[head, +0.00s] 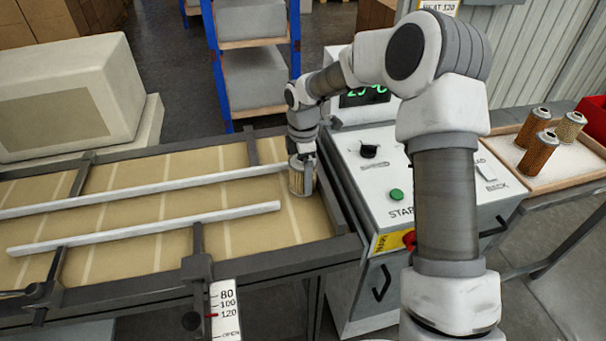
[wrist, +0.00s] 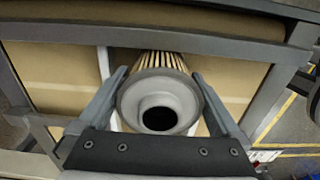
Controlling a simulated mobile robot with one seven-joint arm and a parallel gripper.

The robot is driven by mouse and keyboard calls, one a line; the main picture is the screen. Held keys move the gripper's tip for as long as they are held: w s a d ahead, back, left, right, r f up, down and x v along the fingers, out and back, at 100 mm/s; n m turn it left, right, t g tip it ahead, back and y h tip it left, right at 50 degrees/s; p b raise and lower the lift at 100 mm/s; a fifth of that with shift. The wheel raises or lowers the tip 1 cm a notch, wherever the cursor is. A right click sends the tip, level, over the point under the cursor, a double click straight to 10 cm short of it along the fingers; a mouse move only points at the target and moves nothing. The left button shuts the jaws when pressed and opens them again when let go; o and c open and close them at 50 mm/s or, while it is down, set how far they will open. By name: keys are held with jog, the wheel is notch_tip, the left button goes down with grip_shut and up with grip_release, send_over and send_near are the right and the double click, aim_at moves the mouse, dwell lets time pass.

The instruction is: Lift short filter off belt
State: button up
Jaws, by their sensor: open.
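The short filter (head: 297,178) stands at the right end of the tan belt (head: 270,232), past the ends of the guide rails. It has pale pleats and a grey end cap with a dark round hole. It also shows in the wrist view (wrist: 160,95), cap toward the camera. My gripper (head: 303,181) is down at the filter in the head view. In the wrist view the two fingers of my gripper (wrist: 160,78) are open, one on each side of the filter. I cannot tell whether either finger touches it. The arm partly hides the filter in the head view.
A control cabinet (head: 372,182) with a green button stands right of the belt. A tray (head: 552,180) at the right holds 3 filters, with a red bin (head: 594,118) beside it. Two white guide rails (head: 150,228) run along the belt. A blue rack (head: 213,65) stands behind.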

jog(key=shift+f, duration=0.25)
jog(key=shift+c, duration=0.3)
jog(key=c, duration=0.9)
jog(key=shift+r, duration=0.1)
jog(key=shift+c, duration=0.7)
jog(key=shift+r, duration=0.1)
